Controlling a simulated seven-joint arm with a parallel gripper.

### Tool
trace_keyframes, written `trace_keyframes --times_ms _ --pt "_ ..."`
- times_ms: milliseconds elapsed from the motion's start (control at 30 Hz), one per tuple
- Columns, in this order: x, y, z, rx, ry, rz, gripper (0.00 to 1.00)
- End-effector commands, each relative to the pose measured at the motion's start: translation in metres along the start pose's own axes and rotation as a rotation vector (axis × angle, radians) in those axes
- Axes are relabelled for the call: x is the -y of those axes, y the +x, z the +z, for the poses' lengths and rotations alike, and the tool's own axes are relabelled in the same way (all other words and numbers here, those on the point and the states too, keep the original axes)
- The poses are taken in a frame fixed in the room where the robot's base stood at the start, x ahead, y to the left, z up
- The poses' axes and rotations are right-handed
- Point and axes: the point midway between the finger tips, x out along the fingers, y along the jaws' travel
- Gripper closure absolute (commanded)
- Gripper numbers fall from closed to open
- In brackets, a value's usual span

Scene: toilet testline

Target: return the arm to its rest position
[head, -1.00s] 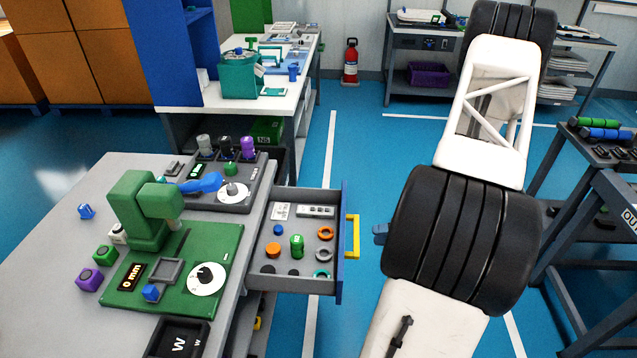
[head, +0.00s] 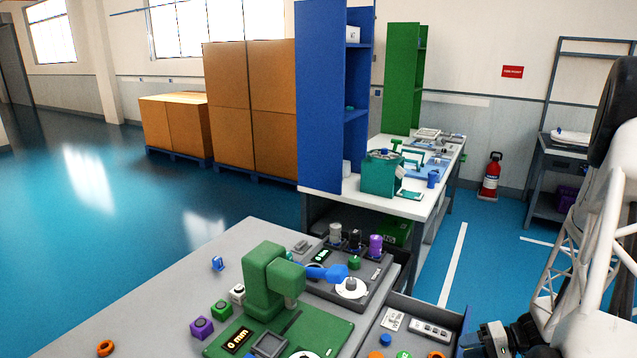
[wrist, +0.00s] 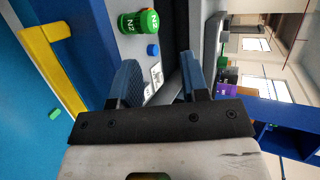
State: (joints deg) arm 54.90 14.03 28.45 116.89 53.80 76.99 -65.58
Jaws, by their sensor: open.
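My gripper (head: 468,342) is at the lower right of the head view, beside the open drawer (head: 455,318) of the grey workbench. In the wrist view my gripper (wrist: 160,82) has its two blue fingers apart, with nothing held between them. Beyond them show the drawer's inside, green cylinders marked N2 (wrist: 138,21), a small blue round part (wrist: 153,50) and a white labelled part (wrist: 156,76). The yellow drawer handle (wrist: 46,32) is left of the fingers. My white arm rises along the right edge of the head view, partly cut off.
The grey workbench (head: 225,270) carries a green press (head: 270,280), a dark control unit and small cubes. A white table (head: 450,160) with a teal bin (head: 381,174) stands behind. A fire extinguisher (head: 491,176) and a rack are at the right. Open blue floor lies left.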

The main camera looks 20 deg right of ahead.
Motion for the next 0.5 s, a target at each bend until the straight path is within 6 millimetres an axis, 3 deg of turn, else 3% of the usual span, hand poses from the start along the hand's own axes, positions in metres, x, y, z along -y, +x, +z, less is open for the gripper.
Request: trace_keyframes --times_ms 100,500 --pt "0.035 0.013 0.006 0.060 -0.012 0.066 0.59" --pt "0.134 0.056 0.043 0.218 -0.053 0.315 0.59"
